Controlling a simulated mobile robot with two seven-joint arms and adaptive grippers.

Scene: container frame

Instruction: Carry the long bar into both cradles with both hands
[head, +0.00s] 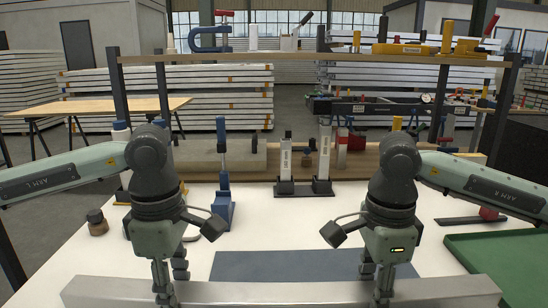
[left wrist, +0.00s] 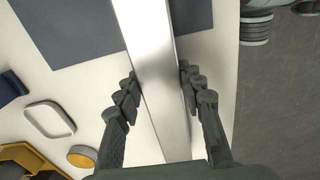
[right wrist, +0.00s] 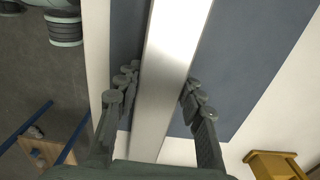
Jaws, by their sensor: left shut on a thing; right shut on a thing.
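The long bar (head: 275,292) is a pale metal beam lying crosswise at the near edge of the head view. My left gripper (head: 170,280) is shut on it left of its middle, and my right gripper (head: 375,282) is shut on it towards its right end. In the left wrist view the bar (left wrist: 150,40) runs between the fingers; in the right wrist view the bar (right wrist: 172,50) does too. Two pale uprights on black feet, left (head: 287,160) and right (head: 323,160), stand beyond the mat and may be the cradles; their tops are too small to read.
A dark mat (head: 285,265) lies on the white table beyond the bar. A blue clamp (head: 223,190) stands left of the uprights. A green tray (head: 500,260) is at right. A wooden shelf (head: 290,58) spans the back. Open tabletop lies between mat and uprights.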

